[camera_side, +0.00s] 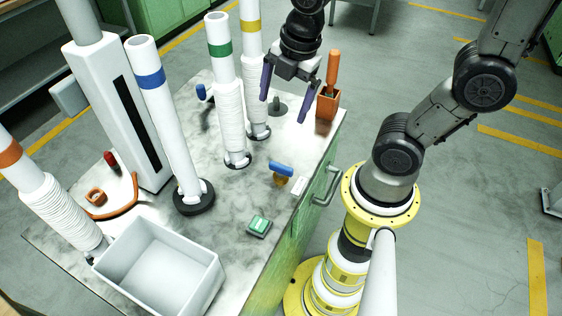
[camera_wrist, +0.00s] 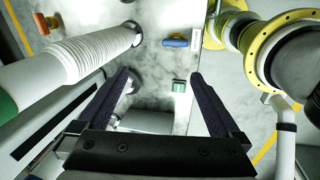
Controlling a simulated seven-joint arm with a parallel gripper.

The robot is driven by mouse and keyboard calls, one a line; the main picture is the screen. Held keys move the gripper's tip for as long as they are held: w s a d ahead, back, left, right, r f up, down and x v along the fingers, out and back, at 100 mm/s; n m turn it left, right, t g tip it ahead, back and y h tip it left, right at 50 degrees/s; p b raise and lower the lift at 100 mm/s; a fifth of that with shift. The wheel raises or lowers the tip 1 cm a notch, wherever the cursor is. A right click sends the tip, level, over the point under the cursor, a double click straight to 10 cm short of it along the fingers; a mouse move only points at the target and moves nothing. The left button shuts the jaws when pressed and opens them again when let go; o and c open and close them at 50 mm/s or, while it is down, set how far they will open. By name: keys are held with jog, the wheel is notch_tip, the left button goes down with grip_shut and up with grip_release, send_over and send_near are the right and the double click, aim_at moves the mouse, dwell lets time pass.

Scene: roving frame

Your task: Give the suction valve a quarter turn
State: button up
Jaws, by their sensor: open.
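A valve with a blue bar handle (camera_side: 281,169) and a brass-coloured body stands on the marbled bench top near its right edge. A small white plate (camera_side: 299,186) lies beside it. I take this as the suction valve, though no label is readable. In the wrist view the blue handle (camera_wrist: 175,43) lies crosswise beyond my fingertips, with the white plate (camera_wrist: 196,39) at its right. My gripper (camera_side: 284,107) is open and empty, above the bench's far end and apart from the valve. Its two dark fingers (camera_wrist: 160,82) are spread wide in the wrist view.
Ribbed white hoses with a green band (camera_side: 219,50), a yellow band (camera_side: 250,26) and a blue band (camera_side: 152,78) rise left of the valve. A green block (camera_side: 259,226), grey bin (camera_side: 203,251) and orange holder (camera_side: 328,103) stand around. Another blue handle (camera_side: 203,92) is farther back.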

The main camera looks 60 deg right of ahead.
aim_at(281, 165)
jog(key=f, duration=0.6)
jog(key=f+g, duration=0.1)
jog(key=f, duration=0.6)
jog(key=f+n+g, duration=0.1)
jog(key=f, duration=0.5)
jog(key=shift+w+f, duration=0.15)
jog(key=shift+w, duration=0.15)
jog(key=c, duration=1.2)
